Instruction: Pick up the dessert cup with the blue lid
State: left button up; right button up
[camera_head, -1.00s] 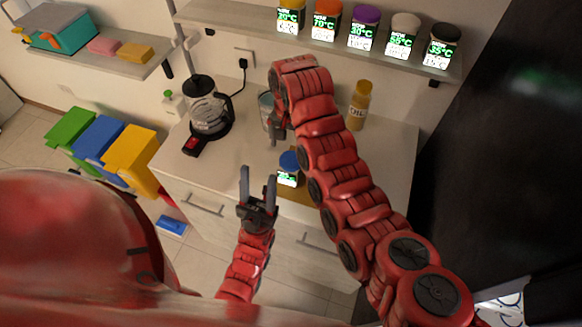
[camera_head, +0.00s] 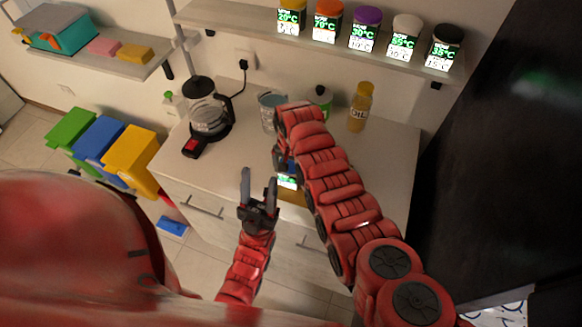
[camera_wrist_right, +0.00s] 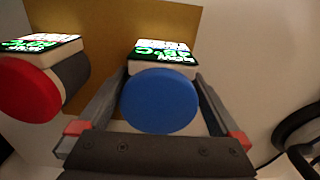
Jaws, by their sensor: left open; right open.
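The dessert cup with the blue lid (camera_wrist_right: 160,100) stands between the two open fingers of my right gripper (camera_wrist_right: 160,112) in the right wrist view. My left gripper (camera_head: 258,188) is open and empty in front of the counter. A container with a red lid (camera_wrist_right: 30,88) stands left of the blue one in the right wrist view.
A coffee maker (camera_head: 208,112), a glass jug (camera_head: 271,108), a green-labelled bottle (camera_head: 320,98) and an oil bottle (camera_head: 360,106) stand on the counter (camera_head: 385,165). Several lidded containers line the shelf (camera_head: 240,25). A brown board (camera_wrist_right: 115,22) lies under the cups.

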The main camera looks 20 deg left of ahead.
jog(key=shift+w+f, duration=0.1)
jog(key=shift+f, duration=0.6)
jog(key=c, duration=1.3)
jog(key=shift+r, duration=0.15)
